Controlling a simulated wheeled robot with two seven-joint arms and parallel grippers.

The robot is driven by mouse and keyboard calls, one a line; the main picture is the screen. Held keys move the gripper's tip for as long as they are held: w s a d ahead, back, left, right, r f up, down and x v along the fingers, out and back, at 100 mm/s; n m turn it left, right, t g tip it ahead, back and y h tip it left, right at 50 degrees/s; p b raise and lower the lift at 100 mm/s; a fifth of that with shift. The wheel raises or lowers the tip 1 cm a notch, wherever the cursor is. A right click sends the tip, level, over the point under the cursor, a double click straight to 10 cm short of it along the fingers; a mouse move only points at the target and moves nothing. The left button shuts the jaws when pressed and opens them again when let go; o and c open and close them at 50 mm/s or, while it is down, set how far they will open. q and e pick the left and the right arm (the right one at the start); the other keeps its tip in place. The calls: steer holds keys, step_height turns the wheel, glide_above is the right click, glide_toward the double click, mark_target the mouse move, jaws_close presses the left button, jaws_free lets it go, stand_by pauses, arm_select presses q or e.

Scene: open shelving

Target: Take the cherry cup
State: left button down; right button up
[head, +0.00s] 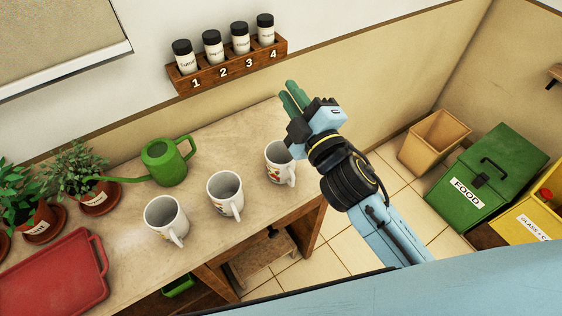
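Three white cups stand upright in a slanting row on the shelf top: a left cup (160,213), a middle cup (219,202) and a right cup (273,170). Each has a small coloured print, partly turned away. The right cup's print shows red, but I cannot make out for sure which print is cherries. My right gripper (293,97) is up and behind the right cup, apart from it, with its green fingers pointing up and left toward the wall. The fingers lie close together in this view, and their gap is unclear. My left gripper is not in view.
A green watering can (164,163) stands behind the cups. Potted plants (98,196) and a red tray (60,275) are at left. A wooden rack (228,66) with numbered spice jars hangs on the wall. Bins, including a green food bin (485,180), stand on the floor at right.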

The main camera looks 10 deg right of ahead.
steer(key=s+a+r+n+g+y, duration=0.3)
steer(key=a+r+n+g+y, duration=0.15)
steer(key=a+n+y, duration=0.5)
steer(key=s+a+r+n+g+y, duration=0.2)
steer(key=a+r+n+g+y, duration=0.3)
steer(key=n, duration=0.7)
steer(key=s+a+f+n+g, duration=0.3)
steer(key=s+n+g, duration=0.2)
steer(key=n+g, duration=0.5)
steer(key=n+h, duration=1.2)
steer(key=h, duration=0.7)
glide_above(293, 186)
steer(key=f, duration=1.4)
steer(key=f+p, duration=0.1)
steer(key=f, duration=0.6)
steer(key=shift+w+f, duration=0.25)
steer(key=shift+f, duration=0.1)
steer(key=shift+f+p, duration=0.35)
steer(key=shift+f, duration=2.55)
jaws_close()
steer(key=shift+r, duration=0.15)
